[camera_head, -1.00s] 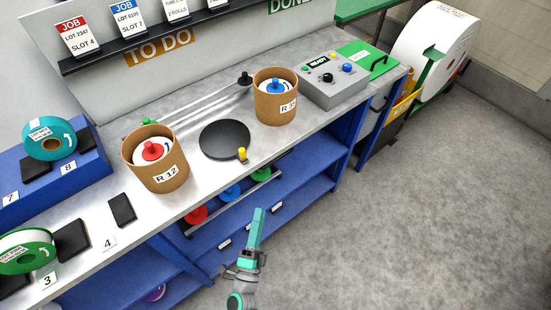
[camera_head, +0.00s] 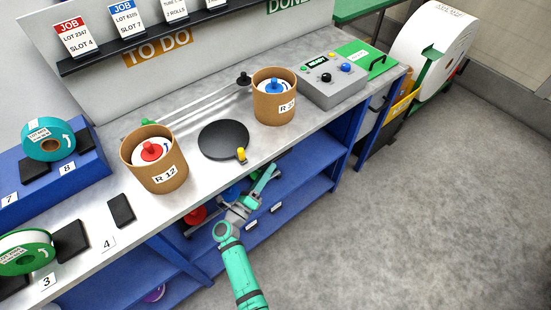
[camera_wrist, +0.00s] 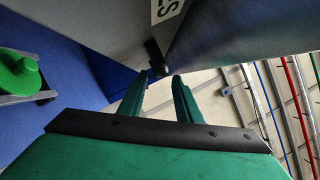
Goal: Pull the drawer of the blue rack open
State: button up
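The blue rack (camera_head: 305,185) stands under the workbench, with red (camera_head: 195,214) and blue (camera_head: 230,192) knobbed pieces inside and small white labels along a front edge. I cannot clearly make out which part is its drawer. My gripper (camera_head: 270,172) is at the rack's front, just under the bench edge, and hides part of the pieces. In the wrist view my gripper (camera_wrist: 163,82) has its two green fingers apart with nothing visible between them. A short black bar (camera_wrist: 156,56), perhaps a handle, lies just beyond the fingertips; I see no clear contact.
The bench top (camera_head: 205,180) is just above my gripper. On it are two cardboard tubs (camera_head: 170,170) (camera_head: 268,103), a black disc (camera_head: 222,140) with a yellow knob (camera_head: 241,154), and a grey control box (camera_head: 335,88). The floor (camera_head: 430,210) at the right is clear.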

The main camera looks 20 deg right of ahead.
aim_at(276, 159)
jog(key=shift+x, duration=2.95)
grip_shut()
